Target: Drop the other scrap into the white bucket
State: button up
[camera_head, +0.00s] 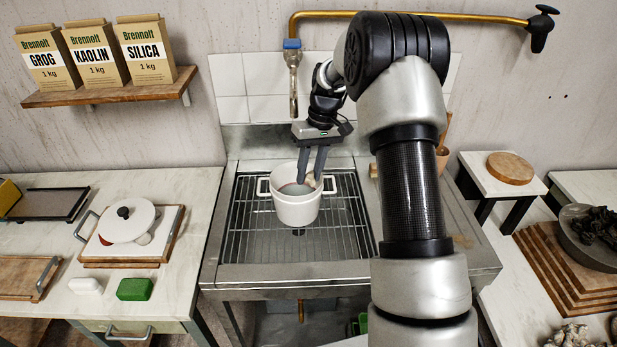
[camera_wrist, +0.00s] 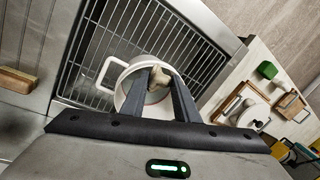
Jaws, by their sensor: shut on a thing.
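The white bucket (camera_head: 297,209) with two side handles stands on the metal grate in the middle of the head view. It also shows in the wrist view (camera_wrist: 118,76). My gripper (camera_head: 312,180) points down over the bucket's mouth, with its fingertips at about rim height. In the wrist view the fingers (camera_wrist: 158,80) are closed on a small beige scrap (camera_wrist: 159,79). The scrap is above or just inside the bucket's opening; its exact height is hard to tell. A greyish surface shows inside the bucket; most of the inside is hidden.
A metal grate (camera_head: 250,240) surrounds the bucket. A brass pipe (camera_head: 420,15) with a blue-collared tap (camera_head: 292,60) runs behind. A wooden disc (camera_head: 510,168) lies right.

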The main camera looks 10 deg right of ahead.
aim_at(309, 181)
jog(key=shift+d+x, duration=0.2)
jog(key=shift+x, duration=0.8)
jog(key=shift+f, duration=0.1)
jog(key=shift+f+b, duration=0.35)
jog(key=shift+f, duration=0.2)
jog(key=o, duration=1.2)
